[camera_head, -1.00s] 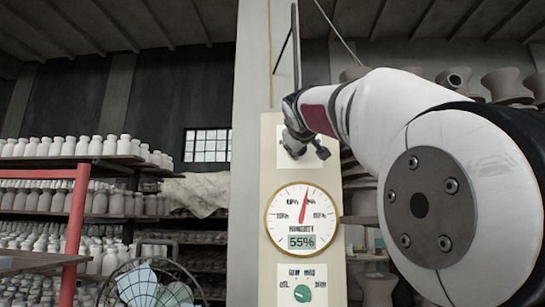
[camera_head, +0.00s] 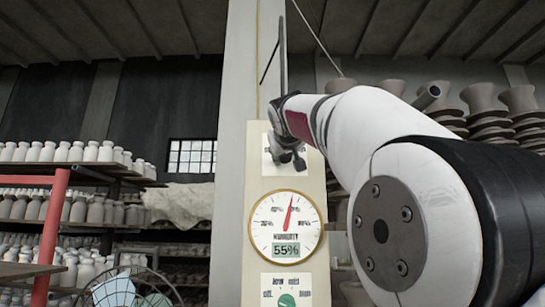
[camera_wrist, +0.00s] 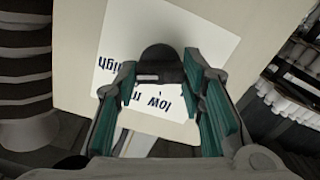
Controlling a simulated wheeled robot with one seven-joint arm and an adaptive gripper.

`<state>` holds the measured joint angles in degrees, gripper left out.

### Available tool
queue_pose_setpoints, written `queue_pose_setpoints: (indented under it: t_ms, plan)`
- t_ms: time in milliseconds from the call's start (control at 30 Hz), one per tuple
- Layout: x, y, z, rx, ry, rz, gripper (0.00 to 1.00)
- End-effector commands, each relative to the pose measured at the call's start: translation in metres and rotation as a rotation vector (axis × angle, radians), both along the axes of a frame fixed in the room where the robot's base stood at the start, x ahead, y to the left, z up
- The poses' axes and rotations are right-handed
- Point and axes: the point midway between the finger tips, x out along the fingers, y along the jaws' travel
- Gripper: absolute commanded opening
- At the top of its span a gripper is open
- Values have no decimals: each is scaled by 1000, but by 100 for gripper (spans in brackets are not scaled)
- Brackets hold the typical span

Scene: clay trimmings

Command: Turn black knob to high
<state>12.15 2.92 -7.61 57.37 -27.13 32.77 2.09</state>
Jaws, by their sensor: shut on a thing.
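The black knob (camera_wrist: 163,62) is in the middle of the wrist view, on a white label plate (camera_wrist: 215,45) with upside-down print. "high" reads at the left of the knob and "low" below it. My gripper (camera_wrist: 160,70) has its two teal-padded fingers on either side of the knob and is shut on it. The knob's pointer and exact setting cannot be made out. In the head view my gripper (camera_head: 291,161) is at the upper white label plate (camera_head: 270,165) on the pale panel (camera_head: 257,135). The knob itself is hidden there.
Below on the panel are a round humidity dial (camera_head: 265,225) reading 55% and a green knob (camera_head: 286,300) on its own label. Shelves of white vases (camera_head: 75,150) stand at left, beside a red post (camera_head: 53,225). Stacked clay pots (camera_head: 520,115) are at right.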

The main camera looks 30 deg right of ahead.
Motion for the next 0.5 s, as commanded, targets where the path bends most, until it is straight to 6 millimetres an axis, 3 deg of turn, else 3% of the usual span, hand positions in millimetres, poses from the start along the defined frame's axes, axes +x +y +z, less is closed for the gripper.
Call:
queue_pose_setpoints:
  t_ms: [100, 133, 200, 500]
  plan:
    - [1, 0, -2, 4, 5, 0, 9]
    - [1, 0, -2, 4, 5, 0, 43]
    - [1, 0, -2, 4, 4, -1, 57]
    - [0, 0, -1, 1, 1, 1, 57]
